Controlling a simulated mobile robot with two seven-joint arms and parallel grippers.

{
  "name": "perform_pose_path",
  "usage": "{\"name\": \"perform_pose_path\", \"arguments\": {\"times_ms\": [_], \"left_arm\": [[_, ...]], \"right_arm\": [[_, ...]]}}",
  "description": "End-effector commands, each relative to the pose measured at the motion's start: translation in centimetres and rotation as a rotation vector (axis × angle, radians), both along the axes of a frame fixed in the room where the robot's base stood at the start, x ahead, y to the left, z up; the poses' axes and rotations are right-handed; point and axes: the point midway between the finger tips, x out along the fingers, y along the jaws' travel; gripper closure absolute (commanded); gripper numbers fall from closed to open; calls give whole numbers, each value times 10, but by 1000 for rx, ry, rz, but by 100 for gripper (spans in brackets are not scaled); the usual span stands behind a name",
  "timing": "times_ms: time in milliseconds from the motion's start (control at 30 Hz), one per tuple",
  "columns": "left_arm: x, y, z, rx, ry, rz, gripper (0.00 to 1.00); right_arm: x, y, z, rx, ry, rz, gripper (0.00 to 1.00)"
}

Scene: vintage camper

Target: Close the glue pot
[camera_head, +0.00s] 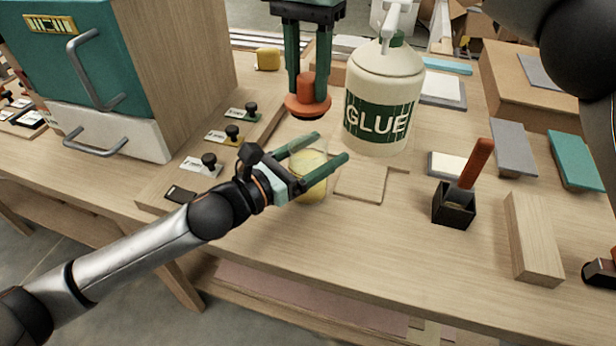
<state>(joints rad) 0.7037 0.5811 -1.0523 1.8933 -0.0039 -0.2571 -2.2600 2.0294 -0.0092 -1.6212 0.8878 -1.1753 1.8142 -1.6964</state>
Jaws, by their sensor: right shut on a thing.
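The glue pot (313,186) is a small clear jar with pale yellow contents on the workbench, its top uncovered. My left gripper (332,148) reaches in from the left with its green fingers spread apart, one on each side of the pot's upper part; I cannot tell whether they touch it. My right gripper (308,92) points down from the top of the picture, shut on the knob of the orange-red lid (306,109). The lid is held level, above and slightly behind the pot, apart from it. The fingers partly hide the pot's rim.
A large white GLUE bottle (385,95) stands close behind the pot on the right. A flat wooden square (361,184) lies beside the pot. A black holder (454,205) with an orange-handled tool stands further right. A teal cabinet (72,60) is at left. The bench front is clear.

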Motion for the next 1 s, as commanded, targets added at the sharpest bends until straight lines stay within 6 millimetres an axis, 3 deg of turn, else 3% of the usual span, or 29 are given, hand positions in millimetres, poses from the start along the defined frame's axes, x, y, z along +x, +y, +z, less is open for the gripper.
{"name": "perform_pose_path", "arguments": {"times_ms": [67, 667, 1000], "left_arm": [[0, 0, 0, 0, 0, 0, 31], [0, 0, 0, 0, 0, 0, 99], [0, 0, 0, 1, 1, 0, 100]], "right_arm": [[0, 0, 0, 0, 0, 0, 100], [0, 0, 0, 0, 0, 0, 100], [0, 0, -7, -1, 2, 1, 100]]}}
